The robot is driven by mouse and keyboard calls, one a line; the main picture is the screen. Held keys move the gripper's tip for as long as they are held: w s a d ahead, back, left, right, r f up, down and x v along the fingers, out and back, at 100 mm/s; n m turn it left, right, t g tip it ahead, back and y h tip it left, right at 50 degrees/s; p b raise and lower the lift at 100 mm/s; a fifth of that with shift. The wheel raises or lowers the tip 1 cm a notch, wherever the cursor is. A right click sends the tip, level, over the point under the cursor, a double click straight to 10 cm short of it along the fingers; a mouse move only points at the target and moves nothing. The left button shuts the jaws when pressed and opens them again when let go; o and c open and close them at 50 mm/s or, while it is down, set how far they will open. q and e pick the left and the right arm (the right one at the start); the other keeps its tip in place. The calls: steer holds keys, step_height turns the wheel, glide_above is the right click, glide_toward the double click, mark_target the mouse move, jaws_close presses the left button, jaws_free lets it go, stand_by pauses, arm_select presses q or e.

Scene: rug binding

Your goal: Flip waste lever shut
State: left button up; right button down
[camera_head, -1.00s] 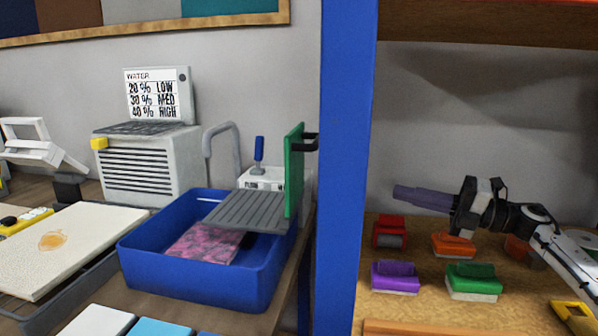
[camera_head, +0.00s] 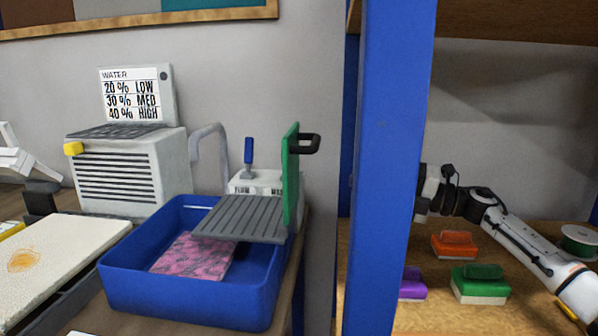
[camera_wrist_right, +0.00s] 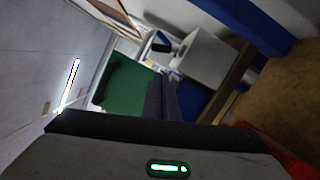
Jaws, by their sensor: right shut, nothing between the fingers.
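A small lever with a blue handle (camera_head: 248,150) stands upright on a white box (camera_head: 258,182) behind the blue tub. My right gripper (camera_head: 424,190) is at the right of the blue post, above the shelf with the coloured blocks. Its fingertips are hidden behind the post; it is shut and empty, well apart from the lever. The right wrist view shows the green panel (camera_wrist_right: 124,88) ahead; I cannot make out the lever there. My left gripper is not in view.
The blue post (camera_head: 388,170) stands between my right gripper and the lever. A green panel with a black handle (camera_head: 302,144) rises beside the box, above a grey ribbed board (camera_head: 240,220) over the blue tub (camera_head: 190,290). Green (camera_head: 481,284) and orange (camera_head: 455,245) blocks sit on the shelf.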

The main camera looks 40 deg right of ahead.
steer(key=x, duration=1.5)
steer(key=shift+b, duration=0.45)
steer(key=shift+w+d, duration=0.1)
steer(key=shift+w, duration=0.05)
